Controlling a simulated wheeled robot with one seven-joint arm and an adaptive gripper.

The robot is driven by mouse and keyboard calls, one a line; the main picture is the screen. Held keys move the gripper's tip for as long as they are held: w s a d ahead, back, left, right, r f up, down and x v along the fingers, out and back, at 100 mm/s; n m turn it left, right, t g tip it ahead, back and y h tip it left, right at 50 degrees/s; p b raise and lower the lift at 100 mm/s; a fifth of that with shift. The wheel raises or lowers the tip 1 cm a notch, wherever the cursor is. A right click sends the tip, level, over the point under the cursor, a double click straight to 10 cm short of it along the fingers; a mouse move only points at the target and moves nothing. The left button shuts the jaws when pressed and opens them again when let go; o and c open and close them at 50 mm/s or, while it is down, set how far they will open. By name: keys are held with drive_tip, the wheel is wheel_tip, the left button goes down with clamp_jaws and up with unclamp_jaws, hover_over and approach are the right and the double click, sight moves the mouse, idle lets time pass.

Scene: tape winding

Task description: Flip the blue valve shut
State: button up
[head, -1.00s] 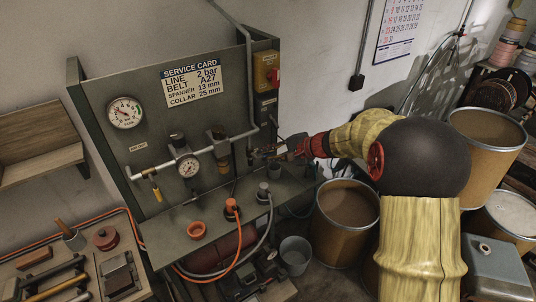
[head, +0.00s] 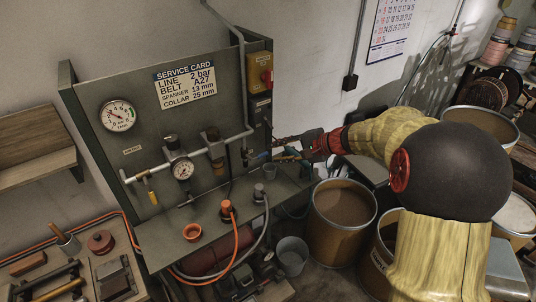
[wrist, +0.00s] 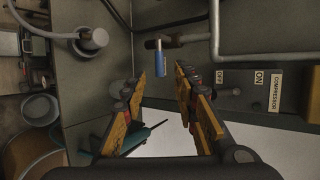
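The blue valve handle (wrist: 151,44) shows in the wrist view beyond my fingertips, at the end of a short dark branch of the grey pipe. In the head view the blue handle (head: 259,156) is low at the right end of the panel's pipe. My gripper (wrist: 162,80) is open, with nothing between its orange-padded fingers. The handle lies ahead of the finger gap, apart from both fingers. In the head view my gripper (head: 282,141) is just right of the handle. I cannot tell the valve's exact angle.
A yellow-handled valve (head: 152,190) hangs on the left of the panel. A grey cup (head: 270,172) and a capped orange-hose fitting (head: 227,209) stand on the shelf. A teal-handled tool (wrist: 135,138) lies below my left finger. A switch plate (wrist: 262,90) is close right.

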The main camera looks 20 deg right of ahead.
drive_tip(key=shift+v, duration=2.25)
drive_tip(key=shift+f, duration=0.1)
drive_tip(key=s+a+f+n+g+h, duration=0.1)
drive_tip(key=s+f+n+g, duration=0.15)
drive_tip(key=s, duration=0.55)
drive_tip(key=s+a+f+n+g+h, duration=0.1)
drive_tip(key=s+f+g+h, duration=0.1)
drive_tip(key=s+f, duration=0.35)
drive_tip(key=s+a+r+n+h, duration=0.2)
drive_tip(key=s+a+r+n, duration=0.1)
drive_tip(key=s, duration=0.6)
drive_tip(key=s+a+r+n+t+h, duration=0.1)
drive_tip(key=s+r+n, duration=0.4)
drive_tip(key=s, duration=0.5)
wheel_tip(320, 180, up, 2)
drive_tip(key=a+h, duration=0.1)
drive_tip(key=a, duration=0.1)
drive_tip(key=shift+s+a+r+h, duration=0.15)
drive_tip(key=shift+s+a+h, duration=0.2)
drive_tip(key=shift+h, duration=0.05)
drive_tip(key=shift+n+t, duration=0.25)
drive_tip(key=shift+c, duration=0.2)
